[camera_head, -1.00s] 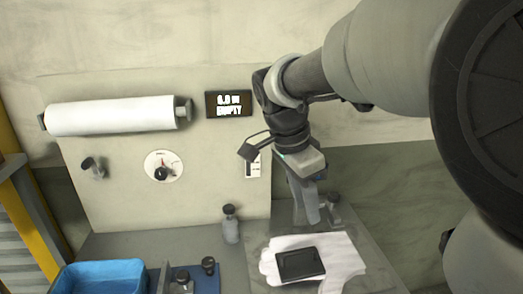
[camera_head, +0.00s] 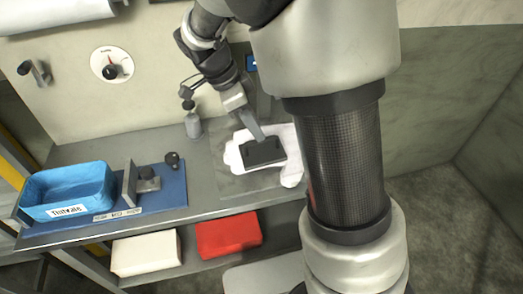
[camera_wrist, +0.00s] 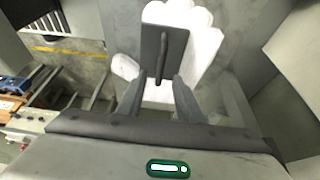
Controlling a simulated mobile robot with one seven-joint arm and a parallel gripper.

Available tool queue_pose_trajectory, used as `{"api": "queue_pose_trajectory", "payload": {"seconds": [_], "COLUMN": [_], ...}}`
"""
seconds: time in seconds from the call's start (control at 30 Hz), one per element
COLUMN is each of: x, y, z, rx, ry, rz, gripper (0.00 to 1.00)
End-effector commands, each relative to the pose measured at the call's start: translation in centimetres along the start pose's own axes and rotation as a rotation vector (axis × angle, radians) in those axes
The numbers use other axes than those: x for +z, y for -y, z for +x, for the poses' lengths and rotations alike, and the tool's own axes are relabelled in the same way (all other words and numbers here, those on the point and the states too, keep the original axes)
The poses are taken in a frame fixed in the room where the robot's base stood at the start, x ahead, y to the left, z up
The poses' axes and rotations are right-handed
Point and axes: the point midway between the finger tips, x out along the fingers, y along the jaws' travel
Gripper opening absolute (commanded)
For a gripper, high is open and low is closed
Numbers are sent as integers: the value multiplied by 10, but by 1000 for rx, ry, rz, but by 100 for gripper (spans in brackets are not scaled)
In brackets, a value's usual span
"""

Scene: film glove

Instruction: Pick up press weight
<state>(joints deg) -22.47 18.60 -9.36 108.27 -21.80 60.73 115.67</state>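The press weight (camera_head: 262,153) is a dark flat rectangular block lying on a white glove (camera_head: 233,158) on the bench. In the wrist view the weight (camera_wrist: 151,45) has a raised bar handle running lengthwise. The glove (camera_wrist: 205,45) spreads out under it with its fingers at the top. My gripper (camera_head: 258,134) is just above the weight in the head view. In the wrist view my gripper (camera_wrist: 161,80) is open and empty, with its two fingers apart near the handle's lower end. I cannot tell the exact height gap.
A blue bin (camera_head: 70,190) and a blue board (camera_head: 160,196) with small metal fixtures are at the left. A small bottle (camera_head: 193,125) stands left of the glove. A red box (camera_head: 228,233) and a white box (camera_head: 146,253) sit on the shelf below. A dial (camera_head: 111,64) is on the back panel.

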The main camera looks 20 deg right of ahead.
Motion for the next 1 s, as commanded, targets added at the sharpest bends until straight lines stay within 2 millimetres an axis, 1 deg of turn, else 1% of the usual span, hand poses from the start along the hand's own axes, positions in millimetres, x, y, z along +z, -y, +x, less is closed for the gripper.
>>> {"api": "queue_pose_trajectory", "payload": {"seconds": [0.03,0.23,0.4,0.5,0.63,0.83,0.97,1.0], "x": [0,1,4,4,4,4,4,4], "y": [0,-1,-1,-1,0,0,0,0], "z": [6,19,45,57,64,64,63,63], "rx": [2,3,5,2,1,0,0,0], "ry": [0,0,-1,0,1,1,1,1], "rz": [0,0,-1,1,0,0,0,0], "gripper": [33,33,33,33,33,33,11,4]}}
